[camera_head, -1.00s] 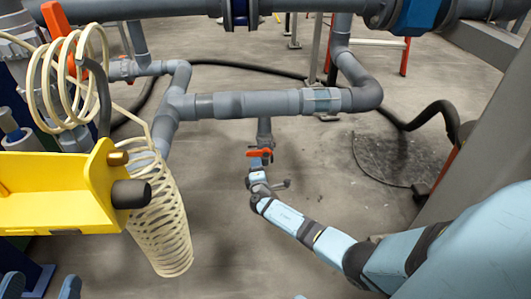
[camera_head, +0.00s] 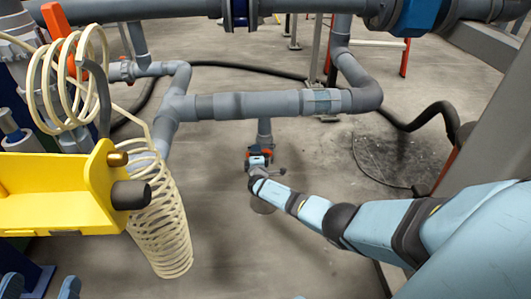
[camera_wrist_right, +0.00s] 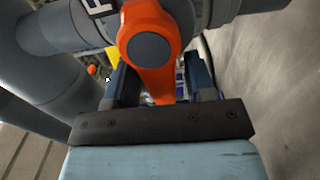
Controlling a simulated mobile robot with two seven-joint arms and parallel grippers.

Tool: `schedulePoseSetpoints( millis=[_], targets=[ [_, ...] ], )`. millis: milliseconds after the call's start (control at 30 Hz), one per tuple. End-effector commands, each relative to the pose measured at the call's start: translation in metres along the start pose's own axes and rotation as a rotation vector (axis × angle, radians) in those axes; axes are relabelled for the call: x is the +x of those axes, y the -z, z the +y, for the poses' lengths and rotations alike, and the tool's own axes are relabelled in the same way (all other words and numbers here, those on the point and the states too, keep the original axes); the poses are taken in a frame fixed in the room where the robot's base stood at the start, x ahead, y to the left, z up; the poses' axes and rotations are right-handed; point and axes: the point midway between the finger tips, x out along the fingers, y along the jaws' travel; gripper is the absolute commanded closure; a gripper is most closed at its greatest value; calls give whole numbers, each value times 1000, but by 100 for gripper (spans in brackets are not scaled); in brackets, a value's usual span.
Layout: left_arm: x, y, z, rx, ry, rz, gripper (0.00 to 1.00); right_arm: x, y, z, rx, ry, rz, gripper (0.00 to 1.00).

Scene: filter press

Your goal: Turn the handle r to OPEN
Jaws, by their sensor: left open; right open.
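The orange handle (camera_wrist_right: 150,45) sits on a grey pipe and fills the top middle of the right wrist view, its round grey-centred hub up and its lever running down toward my palm. In the head view, only orange bits of the handle (camera_head: 248,154) show, below the horizontal pipe; my gripper hides most of it. My right gripper (camera_wrist_right: 159,80) is open, with one finger on each side of the lever. It also shows in the head view (camera_head: 259,160). Whether the fingers touch the lever I cannot tell.
A grey horizontal pipe (camera_head: 260,104) runs just above the handle. A yellow bracket (camera_head: 60,190) and a cream coiled hose (camera_head: 165,225) stand at the left. A black hose (camera_head: 440,112) lies at the right. The floor around the handle is clear.

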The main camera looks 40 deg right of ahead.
Motion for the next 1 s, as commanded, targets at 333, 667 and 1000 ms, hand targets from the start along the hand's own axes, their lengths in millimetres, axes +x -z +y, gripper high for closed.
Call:
schedulePoseSetpoints(
  millis=[333, 667, 1000],
  targets=[
    [1, 1, 0, -5, 3, 4, 28, 0, 0, -1, -28, 0, 0, 98],
    [0, 1, 0, -3, 2, 3, 28, 0, -4, -15, -384, 1, 0, 98],
    [-1, -1, 0, 6, -2, -2, 28, 0, -13, -27, -747, 2, -2, 98]
  ],
)
